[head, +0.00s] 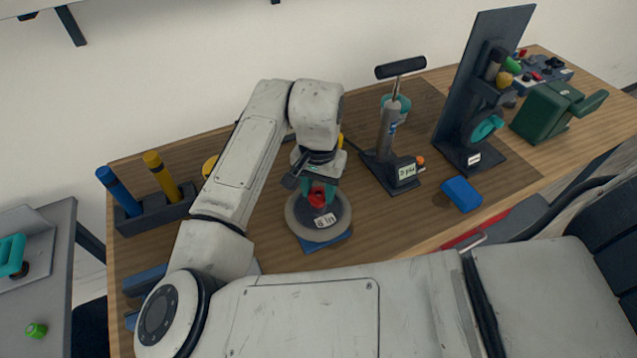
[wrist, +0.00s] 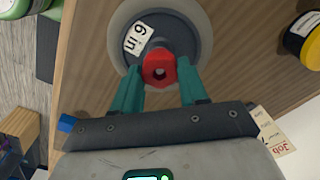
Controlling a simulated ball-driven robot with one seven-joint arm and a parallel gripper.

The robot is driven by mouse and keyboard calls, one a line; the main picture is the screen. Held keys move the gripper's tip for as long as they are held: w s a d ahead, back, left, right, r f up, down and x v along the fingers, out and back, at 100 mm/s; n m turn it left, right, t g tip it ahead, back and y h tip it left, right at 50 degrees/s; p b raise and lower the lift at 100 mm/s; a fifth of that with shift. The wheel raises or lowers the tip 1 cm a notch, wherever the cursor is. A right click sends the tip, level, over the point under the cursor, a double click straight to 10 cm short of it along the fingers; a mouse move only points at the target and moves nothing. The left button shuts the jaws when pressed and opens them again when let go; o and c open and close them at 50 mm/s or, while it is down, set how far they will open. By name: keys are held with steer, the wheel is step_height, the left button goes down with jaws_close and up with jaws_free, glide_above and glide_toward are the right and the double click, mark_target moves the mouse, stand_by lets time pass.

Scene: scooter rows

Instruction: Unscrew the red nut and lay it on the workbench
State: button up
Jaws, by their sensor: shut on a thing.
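I cannot tell whether the nut touches the hub.
A pump (head: 385,140) with a black T-handle stands right of the wheel. A blue block (head: 461,194), a dark upright panel (head: 470,70) and a green vise (head: 548,112) are farther right. A rack (head: 155,208) with blue and yellow handles stands left. Bare wood lies right of the wheel.

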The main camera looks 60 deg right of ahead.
steer(key=n+p, duration=0.3)
steer(key=n, duration=0.2)
steer(key=shift+s+r, duration=0.1)
steer(key=n, duration=0.3)
steer(key=shift+d+n, duration=0.1)
steer(key=shift+n, duration=0.2)
steer(key=n, duration=1)
steer(key=o, duration=0.9)
steer(key=shift+c, duration=0.2)
steer(key=shift+o, duration=1.3)
